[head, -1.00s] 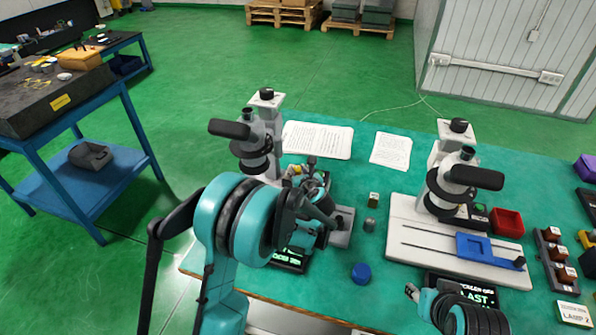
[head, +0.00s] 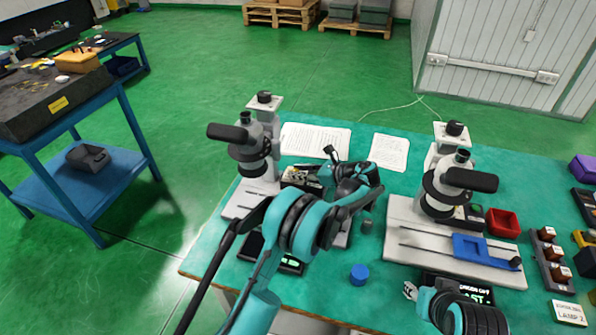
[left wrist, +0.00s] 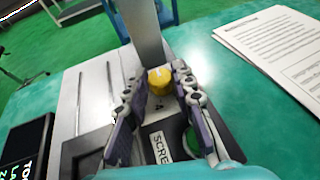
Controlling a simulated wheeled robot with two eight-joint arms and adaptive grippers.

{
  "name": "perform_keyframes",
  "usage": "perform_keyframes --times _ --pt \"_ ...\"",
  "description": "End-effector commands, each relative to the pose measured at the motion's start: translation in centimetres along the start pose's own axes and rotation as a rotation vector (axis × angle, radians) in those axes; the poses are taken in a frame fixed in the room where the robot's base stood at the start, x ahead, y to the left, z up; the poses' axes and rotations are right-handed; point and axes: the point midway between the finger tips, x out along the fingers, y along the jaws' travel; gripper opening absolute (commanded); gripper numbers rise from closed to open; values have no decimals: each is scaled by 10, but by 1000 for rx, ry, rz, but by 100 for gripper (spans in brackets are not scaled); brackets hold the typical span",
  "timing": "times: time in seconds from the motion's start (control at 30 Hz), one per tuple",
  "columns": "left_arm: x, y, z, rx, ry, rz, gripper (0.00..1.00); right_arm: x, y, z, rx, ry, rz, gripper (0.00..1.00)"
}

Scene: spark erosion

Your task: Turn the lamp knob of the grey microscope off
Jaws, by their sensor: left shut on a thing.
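The grey microscope (head: 253,150) stands at the left of the bench, its base (head: 238,200) under it and its column (left wrist: 144,35) in the left wrist view. A yellow lamp knob (left wrist: 160,80) sits by the foot of that column, with a small pale mark on it. My left gripper (head: 318,173) reaches in from the right of this microscope. In the left wrist view its fingers (left wrist: 162,84) stand on both sides of the knob and are shut on it. The knob is hidden in the head view. My right gripper (head: 410,291) is low at the bench's front; its jaws are too small to read.
A blue cap (head: 360,274) lies between. Printed sheets (head: 389,152) lie at the back. A labelled dark box (left wrist: 160,135) is close below the left fingers.

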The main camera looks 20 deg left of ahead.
Motion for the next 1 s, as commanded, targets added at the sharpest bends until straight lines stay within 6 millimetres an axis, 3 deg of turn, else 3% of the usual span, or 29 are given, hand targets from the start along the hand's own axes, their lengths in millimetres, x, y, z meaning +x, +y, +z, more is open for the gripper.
perform_keyframes --times 0.4,1.0 --pt "1 -5 0 -127 1 310 0 -12 0 -9 0 0 0 40" --pt "3 -7 0 -185 4 437 0 -19 0 -13 0 0 0 40"
